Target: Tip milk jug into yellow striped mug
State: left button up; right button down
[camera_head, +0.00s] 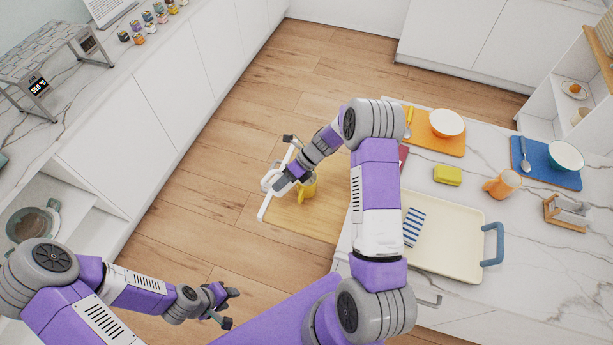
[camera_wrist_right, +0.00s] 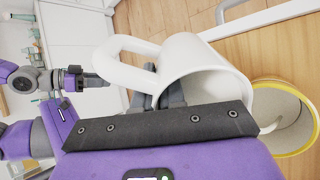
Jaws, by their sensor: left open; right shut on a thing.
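The white milk jug (camera_wrist_right: 188,62) is held by my right gripper (camera_wrist_right: 172,95), tipped over with its mouth facing the yellow-rimmed mug (camera_wrist_right: 302,148) at the right of the right wrist view. The jug's lip overlaps the mug's near rim in that view; I cannot tell whether they touch. No stream of milk is clear. In the head view the jug (camera_head: 268,179) shows beside the right gripper (camera_head: 287,162), with the yellow mug (camera_head: 309,190) just right of it, partly hidden. Any stripes are too small to tell. My left gripper (camera_head: 228,308) is open and empty, low at left.
A wooden board surface (camera_head: 300,222) with a white edge lies under the mug. Right of my arm, the marble counter holds a cream tray (camera_head: 455,240), a yellow sponge (camera_head: 447,176), an orange cup (camera_head: 503,184) and bowls on orange and blue mats. Open floor lies at left.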

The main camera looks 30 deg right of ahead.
jog(key=shift+d+r+y, duration=0.35)
jog(key=shift+r+y, duration=0.35)
jog(key=shift+y, duration=0.4)
dwell(3.7)
jog(key=shift+a+f+h+p, duration=0.25)
jog(key=shift+a+h+p, duration=0.1)
jog(key=shift+h+p, duration=0.6)
jog(key=shift+a+f+h+p, duration=0.15)
jog(key=shift+f+h+p, duration=0.5)
jog(key=shift+h, duration=0.1)
jog(key=shift+f+h+p, duration=0.2)
jog(key=shift+h+p, duration=0.5)
jog(key=shift+p, duration=0.15)
jog(key=shift+f+h+p, duration=0.4)
jog(key=shift+h, duration=0.2)
jog(key=shift+f, duration=0.15)
